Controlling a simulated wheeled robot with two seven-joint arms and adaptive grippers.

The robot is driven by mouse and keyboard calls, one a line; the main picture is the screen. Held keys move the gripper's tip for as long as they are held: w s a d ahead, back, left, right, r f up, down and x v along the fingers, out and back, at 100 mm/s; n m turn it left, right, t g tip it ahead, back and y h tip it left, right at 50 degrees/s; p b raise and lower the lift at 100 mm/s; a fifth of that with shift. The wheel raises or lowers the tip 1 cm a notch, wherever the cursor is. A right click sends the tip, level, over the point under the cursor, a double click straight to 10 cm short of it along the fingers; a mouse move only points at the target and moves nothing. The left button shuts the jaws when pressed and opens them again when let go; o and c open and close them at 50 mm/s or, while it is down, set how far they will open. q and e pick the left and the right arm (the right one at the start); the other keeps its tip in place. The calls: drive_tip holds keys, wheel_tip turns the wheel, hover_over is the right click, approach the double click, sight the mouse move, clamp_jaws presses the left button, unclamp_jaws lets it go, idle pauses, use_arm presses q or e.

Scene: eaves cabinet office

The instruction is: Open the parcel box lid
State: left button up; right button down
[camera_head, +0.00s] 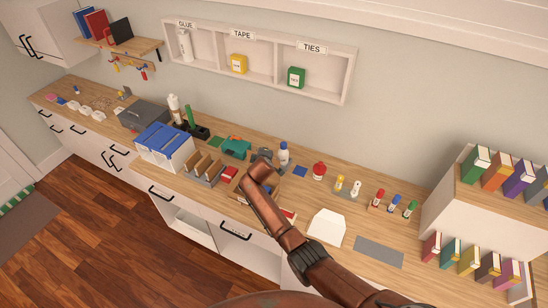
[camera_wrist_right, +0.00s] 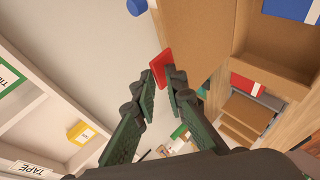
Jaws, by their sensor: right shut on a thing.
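My right gripper (camera_wrist_right: 162,80) is shut on a red tab (camera_wrist_right: 158,67) at the edge of a brown cardboard panel, which looks like the parcel box lid (camera_wrist_right: 198,35). In the right wrist view the lid stands at an angle to the rest of the parcel box (camera_wrist_right: 275,48), and part of the inside seems to show. In the head view my right arm reaches over the counter and covers most of the box. My left gripper is not in view.
Left of my arm on the counter (camera_head: 335,185) are brown dividers (camera_head: 204,170), a blue-topped white bin (camera_head: 162,140) and a teal tape dispenser (camera_head: 236,148). A white sheet-like item (camera_head: 326,227) lies to the right.

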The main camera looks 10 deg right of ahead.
drive_tip(key=shift+w+r, duration=0.2)
idle(0.3)
drive_tip(key=c, duration=2.2)
unclamp_jaws()
drive_tip(key=shift+f, duration=0.1)
drive_tip(key=shift+o, duration=0.2)
drive_tip(key=shift+s, duration=0.1)
drive_tip(key=v, duration=1.2)
